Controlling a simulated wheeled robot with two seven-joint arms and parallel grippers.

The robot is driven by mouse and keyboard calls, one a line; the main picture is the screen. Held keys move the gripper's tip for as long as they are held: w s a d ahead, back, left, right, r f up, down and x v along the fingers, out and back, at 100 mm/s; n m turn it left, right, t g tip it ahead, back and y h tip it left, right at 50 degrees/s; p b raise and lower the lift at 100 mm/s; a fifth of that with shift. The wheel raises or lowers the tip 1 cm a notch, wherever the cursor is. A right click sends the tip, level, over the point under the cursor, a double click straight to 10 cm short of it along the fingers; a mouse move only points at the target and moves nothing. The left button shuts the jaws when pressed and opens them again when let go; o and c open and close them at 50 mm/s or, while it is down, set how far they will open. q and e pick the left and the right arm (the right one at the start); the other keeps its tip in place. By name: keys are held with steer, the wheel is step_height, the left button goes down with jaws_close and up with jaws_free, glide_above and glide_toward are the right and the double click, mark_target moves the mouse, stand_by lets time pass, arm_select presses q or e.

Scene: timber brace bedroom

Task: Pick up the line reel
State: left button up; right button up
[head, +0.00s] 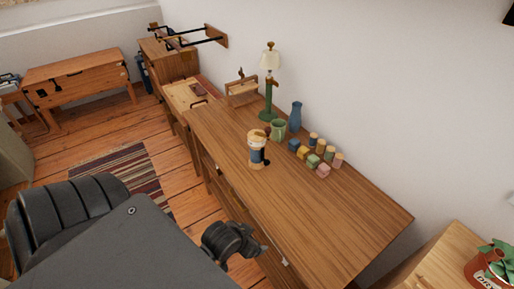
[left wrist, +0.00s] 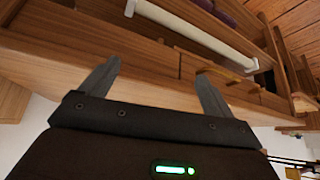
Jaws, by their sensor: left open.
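The line reel (head: 257,143) appears to be the upright piece with pale round ends, a blue-and-white middle and a dark part at its right side. It stands on the long wooden desk (head: 345,215), near the front edge. My left gripper (left wrist: 158,73) is open and empty in the left wrist view, its two dark fingers apart in front of wooden furniture with drawers. The reel is not seen in that view. In the head view a dark arm part of mine is beside the desk's front edge, below and apart from the reel; its fingers are not clear.
Small coloured blocks and cylinders (head: 313,160) sit right of the reel. A green mug (head: 278,130), blue vase (head: 295,117) and green lamp (head: 268,85) stand behind it. The desk's right half is bare. A potted plant (head: 494,262) is at lower right.

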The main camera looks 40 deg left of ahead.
mark_target(255, 147)
arm_select(q)
steer(key=w+a+r+n+t+y, duration=0.1)
steer(key=w+a, duration=0.1)
steer(key=w, duration=0.2)
steer(key=w+a+r+n+t, duration=0.1)
steer(key=w+a+r+t, duration=0.1)
steer(key=w, duration=0.2)
steer(key=w+a+r+t+y, duration=0.1)
steer(key=w+a+r+t, duration=0.1)
steer(key=w, duration=0.2)
steer(key=shift+a+n+y, duration=0.3)
steer(key=shift+n, duration=0.1)
steer(key=w+a+r+n+t+y, duration=0.1)
steer(key=w+a+r, duration=0.1)
steer(key=w+a+r+n+t+y, duration=0.1)
steer(key=w+a+r+y, duration=0.1)
steer(key=a, duration=0.1)
steer(key=w+a+r+n+t+y, duration=0.1)
steer(key=w+a+r+t+y, duration=0.1)
steer(key=a, duration=0.1)
steer(key=shift+w, duration=0.3)
steer(key=shift+a+r+y, duration=0.2)
steer(key=shift+r+y, duration=0.05)
steer(key=shift+y, duration=0.25)
steer(key=shift+p+x, duration=0.55)
steer(key=shift+x, duration=2.4)
